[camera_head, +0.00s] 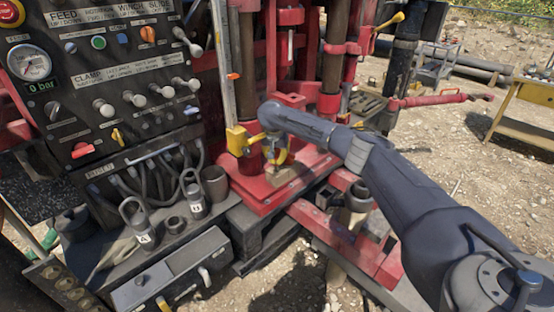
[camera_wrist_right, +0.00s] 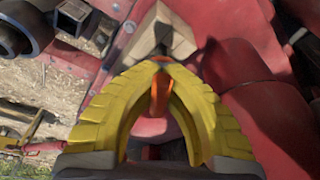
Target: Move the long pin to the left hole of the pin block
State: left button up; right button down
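My right gripper (camera_head: 276,160) reaches in from the right over the red base plate (camera_head: 256,192). In the right wrist view its yellow fingers (camera_wrist_right: 160,64) close together around an orange piece (camera_wrist_right: 160,92), which looks like the grip of the long pin. A dark shaft shows just beyond the fingertips, in front of the pale wooden pin block (camera_wrist_right: 174,38). The block also shows below the gripper in the head view (camera_head: 284,178). I cannot tell whether the shaft is inside a hole; the holes are hidden. My left gripper is out of view.
A control panel (camera_head: 105,75) with levers and a gauge stands at the left. Shackles marked A (camera_head: 140,226) and B (camera_head: 194,194) and a dark cup (camera_head: 215,183) stand left of the base plate. Red uprights (camera_head: 290,45) rise behind the gripper. A yellow bench (camera_head: 520,115) stands at right.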

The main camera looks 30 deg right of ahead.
jog(key=shift+f, duration=0.55)
dwell(0.5)
jog(key=c, duration=1.5)
grip_release()
notch_tip(320, 180, up, 10)
jog(key=shift+r, duration=0.1)
